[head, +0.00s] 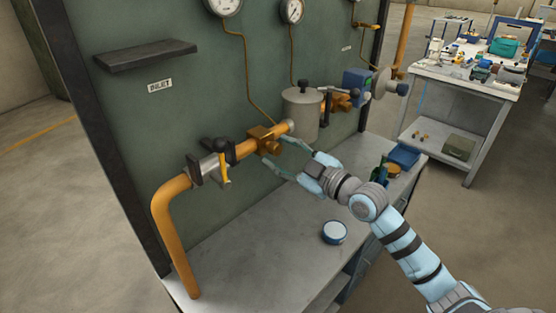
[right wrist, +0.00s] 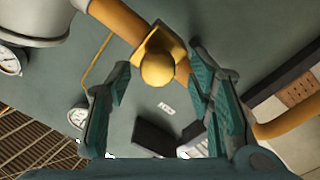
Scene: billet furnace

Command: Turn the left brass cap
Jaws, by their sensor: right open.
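The left brass cap (right wrist: 157,69) is a rounded yellow knob on a square brass fitting of the orange pipe. In the head view the cap (head: 271,148) faces out from the fitting, left of the grey cylinder. My right gripper (head: 277,154) is open, with its fingertips close to the cap. In the right wrist view the cap shows between the two spread fingers of the gripper (right wrist: 160,65), with a gap on each side; I cannot tell how far the fingertips reach along it. My left gripper is not in view.
A valve with a yellow handle (head: 223,168) sits on the pipe to the left. The grey cylinder (head: 302,112) is close on the right. A round blue-and-white tin (head: 334,232) lies on the grey bench (head: 240,260). A dark shelf (head: 146,56) juts from the panel.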

